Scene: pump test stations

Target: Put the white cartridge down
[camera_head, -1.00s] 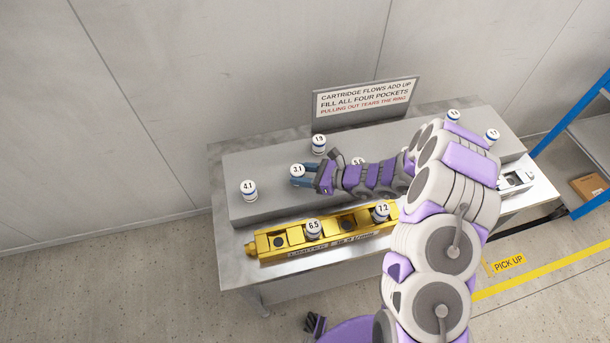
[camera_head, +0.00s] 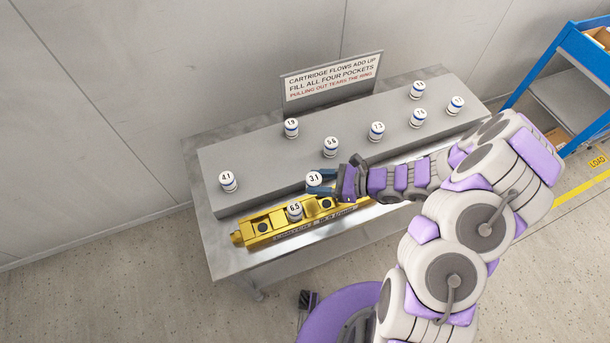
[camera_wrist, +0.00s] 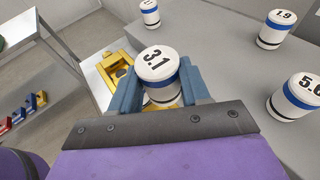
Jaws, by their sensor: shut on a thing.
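My gripper (camera_head: 325,184) is shut on a white cartridge (camera_head: 314,178) marked 3.1, with a blue band. In the wrist view the same cartridge (camera_wrist: 158,68) sits between the blue fingers. In the head view it appears over the yellow manifold (camera_head: 262,219), close to the front edge of the grey raised block (camera_head: 260,160). I cannot tell its exact height. A cartridge marked 6.5 (camera_head: 295,211) sits in a manifold pocket, left of my gripper. The right part of the manifold is partly hidden by my gripper and arm. Part of the manifold (camera_wrist: 112,68) also shows in the wrist view.
On the grey block stand several other white cartridges, among them 4.1 (camera_head: 228,182), 1.9 (camera_head: 291,128) and 5.6 (camera_head: 330,147). A sign (camera_head: 331,80) stands behind it. The block is clear between 4.1 and 5.6. A blue shelf (camera_head: 568,80) stands at the right.

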